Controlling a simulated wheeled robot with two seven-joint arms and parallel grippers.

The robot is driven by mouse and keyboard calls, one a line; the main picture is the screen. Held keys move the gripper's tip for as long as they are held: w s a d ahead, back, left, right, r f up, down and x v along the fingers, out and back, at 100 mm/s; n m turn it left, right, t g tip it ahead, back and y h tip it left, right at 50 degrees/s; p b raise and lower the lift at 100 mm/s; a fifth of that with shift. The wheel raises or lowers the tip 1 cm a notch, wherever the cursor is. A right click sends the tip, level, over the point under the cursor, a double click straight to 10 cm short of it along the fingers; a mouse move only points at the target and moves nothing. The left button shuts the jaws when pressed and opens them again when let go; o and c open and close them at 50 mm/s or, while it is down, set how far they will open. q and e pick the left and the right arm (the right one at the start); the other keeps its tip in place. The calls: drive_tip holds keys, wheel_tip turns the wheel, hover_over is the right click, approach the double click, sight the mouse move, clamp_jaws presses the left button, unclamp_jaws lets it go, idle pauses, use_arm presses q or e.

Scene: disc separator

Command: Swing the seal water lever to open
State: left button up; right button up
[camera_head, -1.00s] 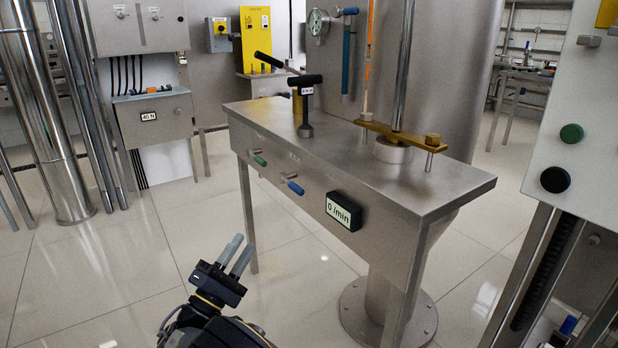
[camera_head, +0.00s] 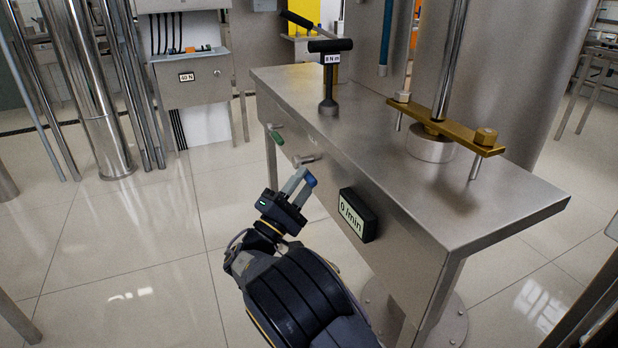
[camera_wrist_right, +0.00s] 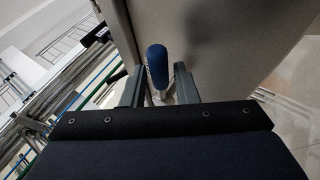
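The blue-gripped lever (camera_head: 310,180) sticks out from the front face of the steel bench, left of a black display reading 0 l/min (camera_head: 357,214). My right gripper (camera_head: 298,184) is at this lever, its two fingers pointing up toward it. In the right wrist view the blue grip (camera_wrist_right: 157,66) appears between the two separated fingertips (camera_wrist_right: 158,85), with a small gap on each side. The gripper is open and I see no clear contact. A green-gripped lever (camera_head: 277,136) sits farther left on the same face. My left gripper is out of view.
The steel bench (camera_head: 290,88) carries a black T-handle (camera_head: 330,46) labelled 8 N m and a brass crossbar (camera_head: 447,130) on its top. A grey box (camera_head: 195,80) labelled 40 N stands behind left.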

drive_tip(key=shift+x, duration=1.05)
drive_tip(key=shift+c, duration=0.5)
clamp_jaws()
